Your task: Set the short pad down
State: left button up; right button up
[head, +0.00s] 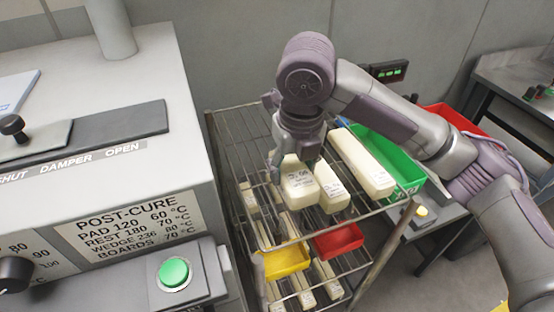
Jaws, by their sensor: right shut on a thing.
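My right gripper (296,158) points down over the top shelf of a wire rack (236,135). It is shut on a short cream pad (300,189) with handwriting on its top. The pad is at the left of another cream block (333,194), which bears a label and lies on the top shelf. I cannot tell whether the held pad touches the shelf wires. My left gripper is out of view.
A long cream block (362,163) and a green bin (410,184) are at the right. Yellow (284,262) and red (338,241) bins sit lower, among more cream blocks. A grey oven (100,190) with a green button (174,272) stands left. The shelf's back left is bare.

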jog(key=w+a+f, duration=0.1)
jog(key=w+a+f+p, duration=0.1)
jog(key=w, duration=0.1)
jog(key=shift+a, duration=0.35)
jog(key=w+a+f, duration=0.1)
jog(key=w+f, duration=0.1)
jog(key=w, duration=0.1)
jog(key=shift+a+f+p, duration=0.1)
jog(key=shift+a+p, duration=0.2)
jog(key=shift+a, duration=0.1)
jog(key=shift+w+a+f, duration=0.35)
jog(key=shift+w+f, duration=0.1)
jog(key=shift+f, duration=0.2)
notch_tip(320, 180, down, 3)
jog(key=shift+d+f+p, duration=0.1)
jog(key=shift+f+p, duration=0.05)
jog(key=shift+p, duration=0.65)
jog(key=shift+f, duration=0.2)
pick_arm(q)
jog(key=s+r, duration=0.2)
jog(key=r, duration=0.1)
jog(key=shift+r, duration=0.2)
pick_arm(e)
jog(key=o, duration=1.1)
jog(key=shift+f, duration=0.1)
jog(key=shift+o, duration=0.2)
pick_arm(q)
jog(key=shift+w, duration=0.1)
